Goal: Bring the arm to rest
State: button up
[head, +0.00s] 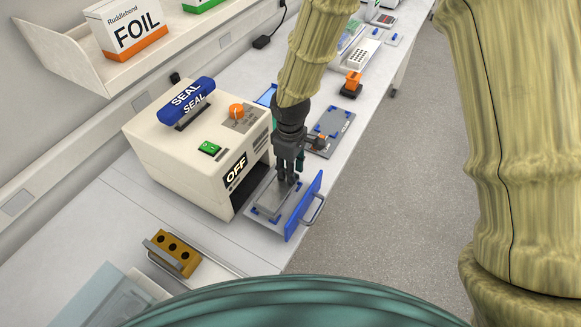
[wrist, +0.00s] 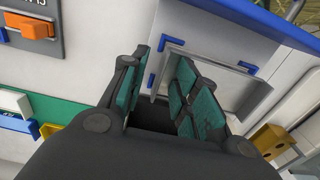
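My gripper (head: 287,181) points down over the pulled-out drawer (head: 268,221) of the heat sealer (head: 190,155). In the wrist view my gripper (wrist: 160,85) has its teal-padded fingers apart, with nothing seen between them. The drawer has a blue front (head: 304,207) with a metal handle (head: 314,209), and blue corner guides around a grey plate area. I cannot tell whether the fingertips touch the drawer. My arm (head: 312,50) reaches down from the top of the head view.
The sealer has a blue SEAL bar (head: 186,100), an orange knob (head: 236,111) and an OFF display (head: 236,168). A grey station with blue corners (head: 331,128) lies behind my gripper. A yellow holed block (head: 172,252) stands at the front left. The floor (head: 400,190) at right is clear.

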jog(key=shift+r+p, duration=2.6)
jog(key=shift+r, duration=0.85)
jog(key=shift+s, duration=0.1)
